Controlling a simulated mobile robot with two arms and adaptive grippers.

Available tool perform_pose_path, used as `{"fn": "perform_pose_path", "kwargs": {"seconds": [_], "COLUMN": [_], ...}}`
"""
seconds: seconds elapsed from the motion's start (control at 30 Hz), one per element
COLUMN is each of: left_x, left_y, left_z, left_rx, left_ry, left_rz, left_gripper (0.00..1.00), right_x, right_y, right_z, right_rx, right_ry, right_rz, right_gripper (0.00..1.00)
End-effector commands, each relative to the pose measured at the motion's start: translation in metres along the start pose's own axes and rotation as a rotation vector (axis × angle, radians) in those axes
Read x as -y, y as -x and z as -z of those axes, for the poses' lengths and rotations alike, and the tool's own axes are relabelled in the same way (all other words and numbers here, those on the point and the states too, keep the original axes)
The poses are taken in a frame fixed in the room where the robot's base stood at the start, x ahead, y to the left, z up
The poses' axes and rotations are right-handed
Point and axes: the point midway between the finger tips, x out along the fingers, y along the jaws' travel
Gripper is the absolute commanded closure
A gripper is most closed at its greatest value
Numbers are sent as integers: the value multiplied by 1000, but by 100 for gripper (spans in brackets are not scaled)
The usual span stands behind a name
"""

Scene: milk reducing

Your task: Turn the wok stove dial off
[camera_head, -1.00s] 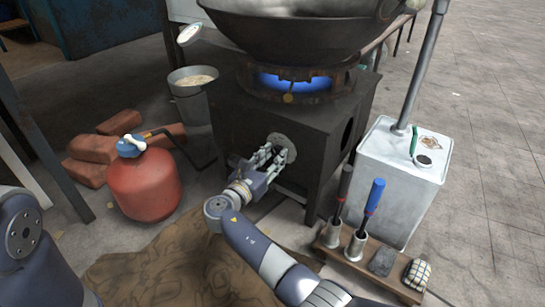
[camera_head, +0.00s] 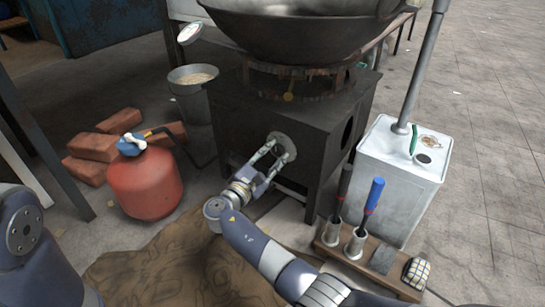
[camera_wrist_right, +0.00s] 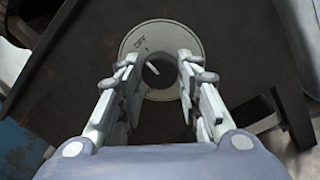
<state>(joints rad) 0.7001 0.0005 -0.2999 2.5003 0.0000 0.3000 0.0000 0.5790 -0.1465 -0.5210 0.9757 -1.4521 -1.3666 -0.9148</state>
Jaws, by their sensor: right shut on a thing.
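The wok stove (camera_head: 285,120) is a dark metal box with a large black wok (camera_head: 300,35) on top. No flame shows under the wok. The dial (camera_wrist_right: 158,72) sits on a round pale plate (camera_wrist_right: 140,42) marked OFF, on the stove's front. A short white mark on the dial points up and left, roughly toward OFF. My left gripper is out of view; only part of my left arm shows.
A red gas tank (camera_head: 146,185) with a hose stands left of the stove, near bricks (camera_head: 95,146) and a bucket (camera_head: 192,80). At right are a white metal can (camera_head: 400,185) and a wooden rack (camera_head: 370,262) with tools. A brown cloth lies in front.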

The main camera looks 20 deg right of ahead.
Motion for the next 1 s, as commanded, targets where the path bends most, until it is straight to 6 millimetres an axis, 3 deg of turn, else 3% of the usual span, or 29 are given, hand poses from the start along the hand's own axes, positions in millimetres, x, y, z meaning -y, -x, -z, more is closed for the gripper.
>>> {"fn": "perform_pose_path", "kwargs": {"seconds": [0.6, 0.63, 0.7, 1.0], "left_x": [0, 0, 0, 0], "left_y": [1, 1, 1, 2], "left_z": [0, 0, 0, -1], "left_rx": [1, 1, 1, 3], "left_ry": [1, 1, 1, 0], "left_rz": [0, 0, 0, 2], "left_gripper": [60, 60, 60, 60], "right_x": [1, 1, 1, 0], "right_y": [-1, -1, -1, 0], "right_z": [0, 0, 0, 0], "right_rx": [3, 3, 3, 3], "right_ry": [-45, -44, -44, -43], "right_rz": [1, 1, 1, 1], "right_gripper": [91, 61, 46, 46]}}
